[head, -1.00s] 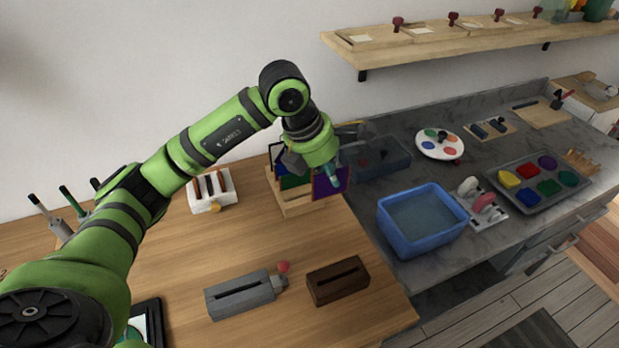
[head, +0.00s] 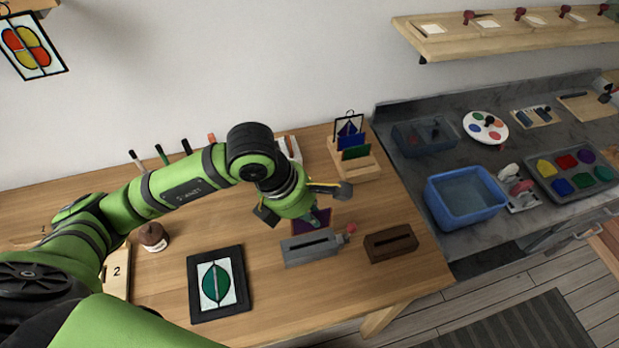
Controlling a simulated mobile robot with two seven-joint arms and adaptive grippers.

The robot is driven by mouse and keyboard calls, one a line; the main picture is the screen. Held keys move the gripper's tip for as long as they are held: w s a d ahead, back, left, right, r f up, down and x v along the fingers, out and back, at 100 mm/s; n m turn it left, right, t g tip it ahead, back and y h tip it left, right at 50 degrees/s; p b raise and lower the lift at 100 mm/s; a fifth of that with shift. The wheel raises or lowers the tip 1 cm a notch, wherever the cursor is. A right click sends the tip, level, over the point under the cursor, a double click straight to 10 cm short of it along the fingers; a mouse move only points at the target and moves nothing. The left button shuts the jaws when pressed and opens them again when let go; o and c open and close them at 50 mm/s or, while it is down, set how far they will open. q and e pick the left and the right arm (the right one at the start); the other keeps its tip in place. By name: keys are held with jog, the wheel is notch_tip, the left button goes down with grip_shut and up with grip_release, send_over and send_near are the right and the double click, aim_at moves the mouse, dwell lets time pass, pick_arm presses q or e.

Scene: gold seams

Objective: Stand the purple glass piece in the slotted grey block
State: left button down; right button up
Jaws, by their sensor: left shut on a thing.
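The purple glass piece (head: 318,226) is a thin dark square, held upright by my left gripper (head: 318,216) and partly hidden by it. In the picture it appears just behind and above the slotted grey block (head: 309,251). I cannot tell whether its lower edge touches the block. The grey block lies on the wooden table with its long slot facing up and a red-knobbed lever (head: 349,229) at its right end. My left gripper is shut on the glass piece. My right gripper is not in view.
A dark brown slotted block (head: 390,243) sits right of the grey block. A wooden rack (head: 366,168) with glass pieces stands behind. A blue basin (head: 464,196) is on the right counter.

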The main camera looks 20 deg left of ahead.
aim_at(309, 228)
pick_arm(q)
jog(key=shift+s+a, duration=0.1)
jog(key=shift+s, duration=0.25)
jog(key=shift+f, duration=0.15)
jog(key=shift+f+b, duration=0.55)
jog(key=shift+f, duration=0.25)
jog(key=shift+f+b, duration=0.65)
jog(key=shift+f, duration=0.6)
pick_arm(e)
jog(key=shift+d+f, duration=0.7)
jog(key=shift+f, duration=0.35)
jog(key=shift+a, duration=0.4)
pick_arm(q)
jog(key=shift+w, duration=0.1)
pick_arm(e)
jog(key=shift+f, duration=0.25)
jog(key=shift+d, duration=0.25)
pick_arm(q)
jog(key=shift+b, duration=0.55)
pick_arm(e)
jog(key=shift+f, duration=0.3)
